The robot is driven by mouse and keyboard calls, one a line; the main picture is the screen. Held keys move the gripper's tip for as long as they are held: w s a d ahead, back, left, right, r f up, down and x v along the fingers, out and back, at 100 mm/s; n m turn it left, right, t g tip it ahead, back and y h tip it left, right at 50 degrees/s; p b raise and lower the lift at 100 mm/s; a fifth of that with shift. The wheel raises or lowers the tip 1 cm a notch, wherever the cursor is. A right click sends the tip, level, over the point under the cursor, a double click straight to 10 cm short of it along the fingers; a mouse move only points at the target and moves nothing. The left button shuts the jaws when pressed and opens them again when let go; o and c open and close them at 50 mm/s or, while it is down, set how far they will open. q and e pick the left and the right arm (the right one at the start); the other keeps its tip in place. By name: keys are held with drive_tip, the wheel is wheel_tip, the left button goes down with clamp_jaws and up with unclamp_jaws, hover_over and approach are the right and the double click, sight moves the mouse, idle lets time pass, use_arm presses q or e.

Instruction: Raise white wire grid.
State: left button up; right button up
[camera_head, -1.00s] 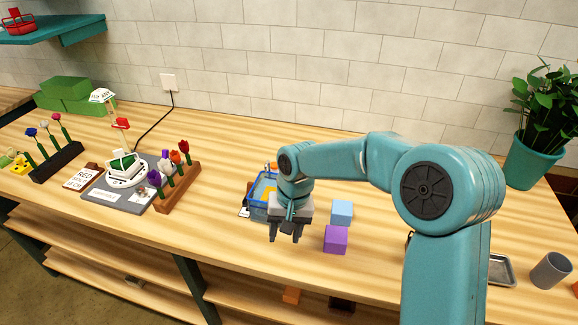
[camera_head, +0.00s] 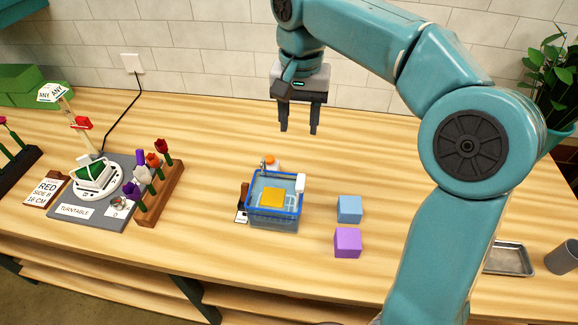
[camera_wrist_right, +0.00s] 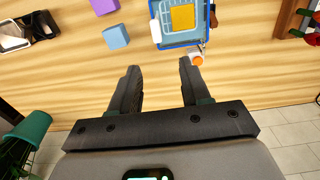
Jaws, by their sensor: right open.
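My right gripper (camera_head: 299,131) is open and empty, pointing down, held high above the counter and behind the basin. In the right wrist view, the basin (camera_wrist_right: 205,42) lies beyond the open fingers (camera_wrist_right: 159,68), with the yellow block (camera_wrist_right: 182,18) in it. My left gripper is not in view.
A blue cube (camera_head: 349,209) and a purple cube (camera_head: 347,243) stand right of the basin. An orange-capped bottle (camera_head: 270,160) stands behind it. A flower rack (camera_head: 166,195) and turntable (camera_head: 97,187) are at left. A metal tray (camera_head: 509,259) is at right.

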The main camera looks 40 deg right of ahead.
sight(301, 180)
drive_tip(key=f, duration=1.5)
drive_tip(key=shift+s+d+f, duration=0.15)
drive_tip(key=shift+s+f, duration=0.2)
drive_tip(key=shift+f, duration=0.05)
drive_tip(key=shift+s+d, duration=0.1)
drive_tip(key=shift+s, duration=0.05)
clamp_jaws()
